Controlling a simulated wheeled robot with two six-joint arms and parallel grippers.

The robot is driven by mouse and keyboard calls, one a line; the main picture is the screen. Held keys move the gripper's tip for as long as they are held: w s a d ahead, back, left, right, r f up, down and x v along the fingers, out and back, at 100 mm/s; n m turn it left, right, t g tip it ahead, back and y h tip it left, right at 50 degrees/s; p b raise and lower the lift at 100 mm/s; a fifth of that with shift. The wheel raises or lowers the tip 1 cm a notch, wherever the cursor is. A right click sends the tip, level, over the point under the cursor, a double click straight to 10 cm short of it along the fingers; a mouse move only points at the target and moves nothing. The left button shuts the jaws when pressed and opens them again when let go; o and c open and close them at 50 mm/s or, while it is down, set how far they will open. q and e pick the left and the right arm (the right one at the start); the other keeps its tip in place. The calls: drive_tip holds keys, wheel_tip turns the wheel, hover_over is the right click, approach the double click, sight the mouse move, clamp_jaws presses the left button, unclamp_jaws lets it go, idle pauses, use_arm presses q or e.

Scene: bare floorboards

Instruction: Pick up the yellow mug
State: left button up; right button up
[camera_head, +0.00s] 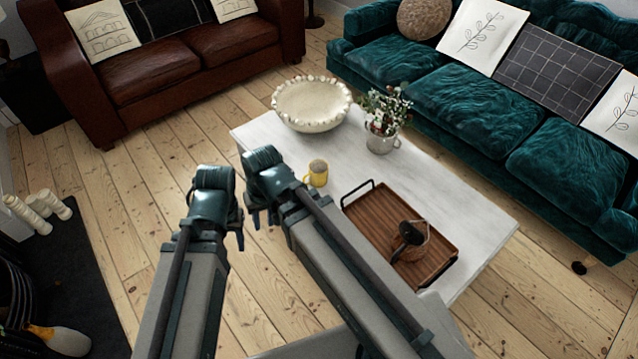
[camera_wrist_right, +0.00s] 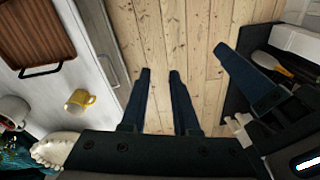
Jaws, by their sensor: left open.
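The yellow mug (camera_head: 318,173) stands upright on the white coffee table (camera_head: 460,190), near its left edge, handle toward my grippers. In the right wrist view the mug (camera_wrist_right: 77,102) is at the left, outside the jaws. My right gripper (camera_head: 263,213) is to the left of the mug in the head view, apart from it. Its fingers (camera_wrist_right: 160,82) are parted with only floorboards between them. My left gripper (camera_head: 215,217) is open and empty, farther left over the floor. Part of it shows at the right of the right wrist view (camera_wrist_right: 250,80).
A wooden tray (camera_head: 385,208) with black handles holds a dark object (camera_head: 408,235). A white scalloped bowl (camera_head: 312,103) and a potted plant (camera_head: 382,140) stand behind the mug. A teal sofa (camera_head: 450,85) and a brown sofa (camera_head: 200,50) lie beyond. Bare floor is left of the table.

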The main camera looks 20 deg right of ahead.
drive_tip(key=w+a+f+m+t+y+b, duration=0.4)
drive_tip(key=w+f+m+b, duration=0.3)
drive_tip(key=w+f+b, duration=0.35)
drive_tip(key=m+t+h+b, duration=0.3)
drive_tip(key=m+t+b, duration=1)
drive_tip(key=m+b, duration=1.7)
hover_over(304, 183)
drive_tip(key=s+b, duration=0.2)
drive_tip(key=s, duration=0.2)
wheel_tip(304, 183, down, 13)
drive_tip(key=n, duration=0.2)
drive_tip(key=shift+d+f+m, duration=0.15)
drive_tip(key=shift+d+m, duration=0.15)
drive_tip(key=shift+m, duration=0.3)
wheel_tip(304, 183, down, 8)
drive_tip(key=b, duration=0.8)
drive_tip(key=shift+f+b, duration=0.25)
drive_tip(key=shift+b, duration=0.15)
drive_tip(key=shift+w+a+r, duration=0.1)
drive_tip(key=shift+w+r, duration=0.2)
drive_tip(key=shift+w, duration=0.3)
drive_tip(key=shift+w+a+p, duration=0.15)
drive_tip(key=shift+w, duration=1.5)
drive_tip(key=shift+w+a+p, duration=0.15)
drive_tip(key=shift+w, duration=1.5)
drive_tip(key=shift+s, duration=0.1)
clamp_jaws()
